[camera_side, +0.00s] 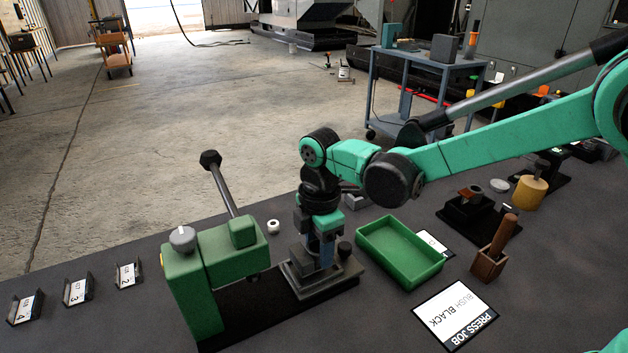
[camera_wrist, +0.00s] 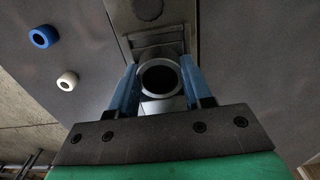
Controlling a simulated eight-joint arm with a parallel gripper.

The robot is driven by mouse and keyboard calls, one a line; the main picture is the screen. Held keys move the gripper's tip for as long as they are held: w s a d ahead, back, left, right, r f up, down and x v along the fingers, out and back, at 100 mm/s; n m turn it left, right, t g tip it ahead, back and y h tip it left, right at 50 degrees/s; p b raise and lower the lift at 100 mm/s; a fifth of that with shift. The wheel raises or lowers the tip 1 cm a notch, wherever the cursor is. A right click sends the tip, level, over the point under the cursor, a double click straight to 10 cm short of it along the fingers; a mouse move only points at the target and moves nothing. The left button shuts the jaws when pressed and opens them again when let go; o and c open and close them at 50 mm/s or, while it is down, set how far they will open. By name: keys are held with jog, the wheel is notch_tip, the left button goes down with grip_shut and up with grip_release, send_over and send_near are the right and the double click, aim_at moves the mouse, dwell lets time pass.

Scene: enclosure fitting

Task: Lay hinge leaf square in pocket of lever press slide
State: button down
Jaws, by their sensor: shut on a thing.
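The green lever press (camera_side: 205,285) stands at the front left, its lever raised. Its slide (camera_side: 325,287), a grey block on a dark base, is out to the right of the press head. My gripper (camera_side: 326,255) points down over the slide. In the wrist view my gripper (camera_wrist: 158,85) has its two blue fingers shut on a grey part with a round, dark-centred eye, seemingly the hinge leaf (camera_wrist: 160,104). The slide (camera_wrist: 125,18) shows just beyond the fingertips. The pocket is mostly hidden, and I cannot tell whether the part touches its floor or sits square.
A green tray (camera_side: 400,252) is close right of the slide. A white ring (camera_side: 274,227) lies behind the press; a blue ring (camera_wrist: 43,36) shows in the wrist view. A wooden-handled tool in a holder (camera_side: 487,268) and a press job card (camera_side: 455,314) lie right. Numbered stands (camera_side: 76,290) are left.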

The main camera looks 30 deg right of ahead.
jog(key=shift+f, duration=0.75)
jog(key=shift+c, duration=1.4)
grip_release()
jog(key=shift+r, duration=2.75)
jog(key=shift+r, duration=0.1)
jog(key=s+d+r+m+t, duration=0.2)
jog(key=s+d+m, duration=0.3)
jog(key=m, duration=0.4)
jog(key=s+d+r+m+t, duration=0.2)
jog(key=s+d+m+t, duration=0.2)
jog(key=d+m, duration=0.4)
jog(key=shift+s+d+r+m+t, duration=0.2)
jog(key=shift+s+r+m+t, duration=0.2)
jog(key=shift+m+t, duration=0.15)
